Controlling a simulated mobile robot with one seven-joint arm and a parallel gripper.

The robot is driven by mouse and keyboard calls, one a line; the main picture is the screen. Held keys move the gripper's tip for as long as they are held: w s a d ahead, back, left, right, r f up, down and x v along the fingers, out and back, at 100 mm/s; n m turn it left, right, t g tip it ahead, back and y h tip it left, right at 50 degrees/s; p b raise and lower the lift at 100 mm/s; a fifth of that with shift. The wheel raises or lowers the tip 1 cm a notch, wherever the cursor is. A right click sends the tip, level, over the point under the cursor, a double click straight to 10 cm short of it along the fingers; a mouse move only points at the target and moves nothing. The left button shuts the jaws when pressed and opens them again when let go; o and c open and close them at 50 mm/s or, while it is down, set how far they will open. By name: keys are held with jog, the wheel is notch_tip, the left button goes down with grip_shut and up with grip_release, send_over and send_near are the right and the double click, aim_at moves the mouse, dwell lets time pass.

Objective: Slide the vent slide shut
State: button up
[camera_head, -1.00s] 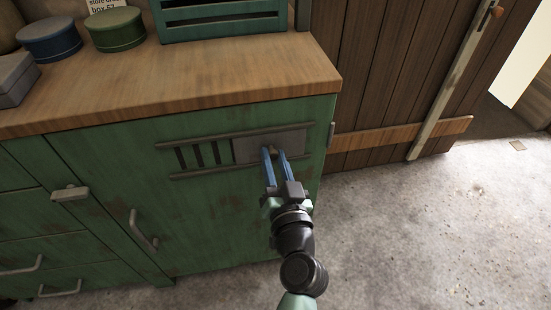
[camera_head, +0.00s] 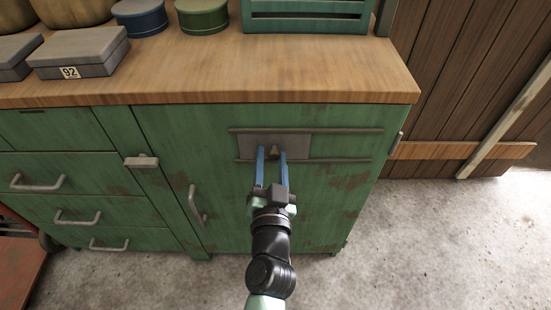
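The vent slide (camera_head: 254,146) is a flat grey plate between two horizontal rails on the green cabinet door. It sits at the left part of the rails, and no dark vent slots show; bare green door lies to its right. A small brownish knob (camera_head: 274,153) stands out from the plate. My gripper (camera_head: 272,152) has its two blue fingers spread, one on each side of the knob, with a gap between them. The gripper is open, and the knob looks free between the fingers. The exact contact at the fingertips is hard to see.
The wooden countertop (camera_head: 240,75) overhangs the door just above the rails. A door handle (camera_head: 197,204) is left of my arm, and a grey latch (camera_head: 141,161) is further left. Open concrete floor (camera_head: 430,240) lies to the right.

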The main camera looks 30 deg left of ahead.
jog(key=shift+o, duration=1)
jog(key=shift+d, duration=0.15)
jog(key=b+v, duration=0.3)
jog(key=v, duration=0.9)
jog(key=shift+s+d, duration=0.2)
jog(key=shift+s, duration=0.15)
